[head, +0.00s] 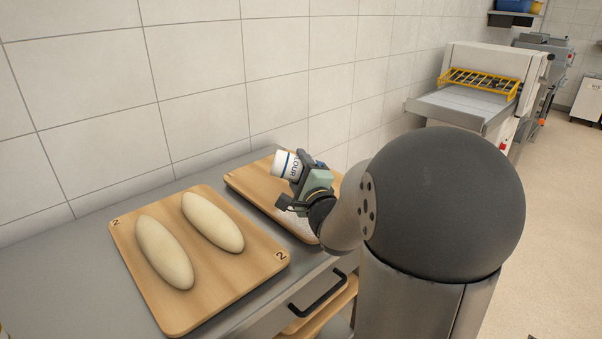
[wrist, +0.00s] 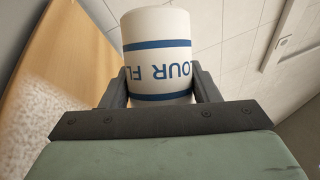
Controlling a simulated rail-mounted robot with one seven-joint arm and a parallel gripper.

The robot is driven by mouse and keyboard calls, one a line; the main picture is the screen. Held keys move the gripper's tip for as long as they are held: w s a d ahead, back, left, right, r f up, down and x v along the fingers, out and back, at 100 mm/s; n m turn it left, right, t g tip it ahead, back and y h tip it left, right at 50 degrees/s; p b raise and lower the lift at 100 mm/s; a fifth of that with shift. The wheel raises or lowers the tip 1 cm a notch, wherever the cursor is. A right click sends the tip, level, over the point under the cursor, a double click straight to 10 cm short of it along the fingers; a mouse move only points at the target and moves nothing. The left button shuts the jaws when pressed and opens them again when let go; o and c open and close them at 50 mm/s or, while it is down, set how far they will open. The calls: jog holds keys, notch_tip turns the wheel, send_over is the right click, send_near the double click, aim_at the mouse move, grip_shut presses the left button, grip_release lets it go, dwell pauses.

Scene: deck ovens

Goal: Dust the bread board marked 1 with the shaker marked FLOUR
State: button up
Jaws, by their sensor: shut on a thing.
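My gripper (head: 296,174) is shut on the white shaker (head: 283,163) with blue bands and FLOUR lettering. The shaker is held tilted above the far wooden board (head: 247,186). In the wrist view the shaker (wrist: 158,40) sits between both jaws (wrist: 160,90), its lettering upside down. The far board (wrist: 85,45) lies at the left there, with a speckled white patch like flour (wrist: 50,98) on it. In the head view a pale patch also shows beside my wrist.
A nearer board marked 2 (head: 195,295) carries two pale dough loaves (head: 164,252) (head: 213,222). Both boards lie on a grey counter (head: 60,275) against a tiled wall. A black handle (head: 318,294) is on the counter front. A machine with a yellow guard (head: 480,83) stands beyond.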

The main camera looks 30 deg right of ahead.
jog(key=w+a, duration=0.9)
jog(key=w, duration=0.5)
jog(key=s+d+p, duration=0.3)
jog(key=s+d, duration=0.3)
jog(key=d, duration=0.5)
jog(key=s+d+p, duration=0.4)
jog(key=s+d, duration=0.3)
jog(key=d, duration=0.4)
jog(key=s+d+r+n+g+h, duration=0.2)
jog(key=d+r+n+g, duration=0.3)
jog(key=n, duration=1.2)
jog(key=shift+s+r+g+h+p, duration=0.4)
jog(key=shift+r+g+h, duration=0.4)
jog(key=shift+g, duration=0.4)
